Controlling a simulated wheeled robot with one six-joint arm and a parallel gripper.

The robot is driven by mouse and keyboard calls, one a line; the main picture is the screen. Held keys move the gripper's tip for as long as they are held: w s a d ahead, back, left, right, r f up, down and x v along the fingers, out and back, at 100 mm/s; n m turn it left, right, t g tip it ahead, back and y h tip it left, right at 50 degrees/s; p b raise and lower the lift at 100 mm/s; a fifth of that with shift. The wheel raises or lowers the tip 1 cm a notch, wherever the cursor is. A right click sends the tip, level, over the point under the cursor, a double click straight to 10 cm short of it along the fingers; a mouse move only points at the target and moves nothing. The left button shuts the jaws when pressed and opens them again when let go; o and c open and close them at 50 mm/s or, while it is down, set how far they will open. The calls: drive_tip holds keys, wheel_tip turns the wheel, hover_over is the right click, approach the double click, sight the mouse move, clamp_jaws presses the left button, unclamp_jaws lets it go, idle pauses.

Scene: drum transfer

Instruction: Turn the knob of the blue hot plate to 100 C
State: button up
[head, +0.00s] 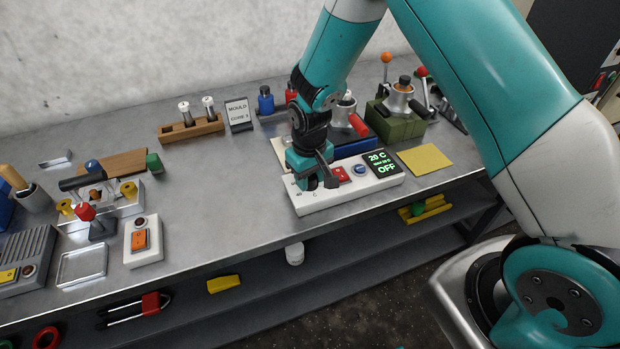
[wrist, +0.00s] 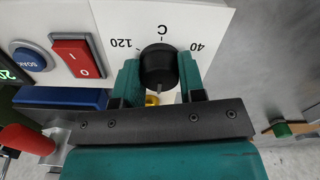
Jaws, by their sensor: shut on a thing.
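The hot plate's white control panel (head: 345,190) is on the bench, with a blue part (head: 355,147) behind it. Its green-lit display (head: 382,162) reads 20 C and OFF, with a smaller line too small to read. My gripper (head: 316,184) is over the panel's left end, pointing down. In the wrist view the black knob (wrist: 158,64) is between my gripper's two teal fingers, which are shut on its sides. The printed marks 120, C and 40 show around the knob, upside down. Other dial marks are hidden by the gripper, and I cannot tell the knob's setting.
The panel also has a red switch (wrist: 77,58) and a blue SOAK button (wrist: 30,56). A yellow pad (head: 425,159) lies to its right. A green block with a metal device (head: 397,122) stands behind. The bench left of the panel (head: 235,190) is clear.

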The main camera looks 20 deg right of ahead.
sight(310, 177)
drive_tip(key=m+b, duration=0.1)
drive_tip(key=m, duration=0.4)
drive_tip(key=shift+m, duration=0.3)
drive_tip(key=m, duration=0.5)
drive_tip(key=shift+w+m+b, duration=0.1)
drive_tip(key=shift+m+b, duration=0.25)
drive_tip(key=shift+m, duration=0.05)
drive_tip(key=o, duration=0.9)
wheel_tip(310, 177, up, 18)
drive_tip(key=shift+f+b, duration=0.25)
drive_tip(key=shift+b, duration=0.8)
